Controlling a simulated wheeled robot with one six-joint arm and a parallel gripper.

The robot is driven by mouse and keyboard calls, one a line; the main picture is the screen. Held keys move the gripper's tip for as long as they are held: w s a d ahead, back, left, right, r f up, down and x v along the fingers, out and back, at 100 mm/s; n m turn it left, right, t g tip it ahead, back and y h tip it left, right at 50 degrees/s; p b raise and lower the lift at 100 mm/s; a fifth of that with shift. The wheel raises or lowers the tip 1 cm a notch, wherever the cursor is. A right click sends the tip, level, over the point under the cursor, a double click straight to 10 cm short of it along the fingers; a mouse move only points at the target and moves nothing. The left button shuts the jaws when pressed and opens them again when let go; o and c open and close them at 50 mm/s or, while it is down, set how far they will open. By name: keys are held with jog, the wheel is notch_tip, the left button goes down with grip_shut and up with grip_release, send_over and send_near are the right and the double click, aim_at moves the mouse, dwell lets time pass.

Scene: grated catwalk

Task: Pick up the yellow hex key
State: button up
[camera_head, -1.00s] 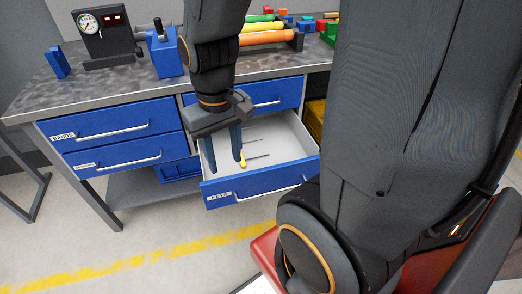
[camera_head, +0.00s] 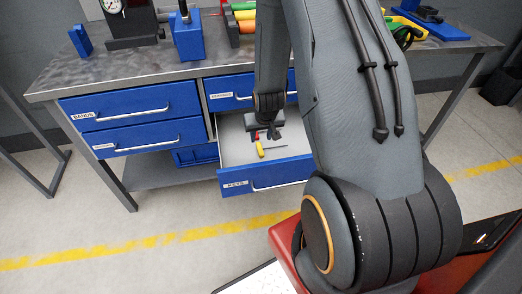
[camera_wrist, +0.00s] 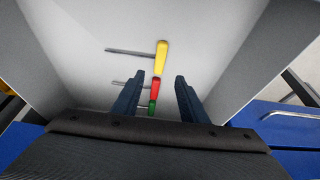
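The yellow hex key (camera_head: 260,149) lies in the open drawer (camera_head: 236,187) labelled KEYS. It also shows in the wrist view (camera_wrist: 161,57), its thin shaft pointing left. A red-handled key (camera_wrist: 155,88) and a green-handled key (camera_wrist: 152,107) lie in a row nearer my wrist. My gripper (camera_wrist: 159,77) is open. Its two blue-grey fingers stand on either side of the row, around the red handle in the picture, with the yellow handle just beyond the tips. In the head view my gripper (camera_head: 267,133) is low over the drawer; its fingers are hard to make out.
Closed blue drawers (camera_head: 125,105) flank the open one under the metal worktop (camera_head: 120,78). A gauge stand (camera_head: 128,22) and a blue block tool (camera_head: 188,38) stand on top. The drawer walls (camera_wrist: 75,60) rise around the keys.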

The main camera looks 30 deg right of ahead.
aim_at(259, 145)
jog(key=shift+w+d+f, duration=0.15)
jog(key=shift+d+f, duration=0.05)
jog(key=shift+f, duration=0.2)
jog(key=shift+w+d+f, duration=0.1)
jog(key=shift+d+f, duration=0.05)
jog(key=shift+f, duration=0.25)
jog(key=shift+w+p+x, duration=0.1)
jog(key=shift+p+x, duration=0.1)
jog(key=shift+x, duration=1.6)
jog(key=shift+w+p+x, duration=0.15)
jog(key=shift+p+x, duration=0.05)
jog(key=shift+x, duration=1.65)
jog(key=shift+a+r, duration=0.1)
grip_shut()
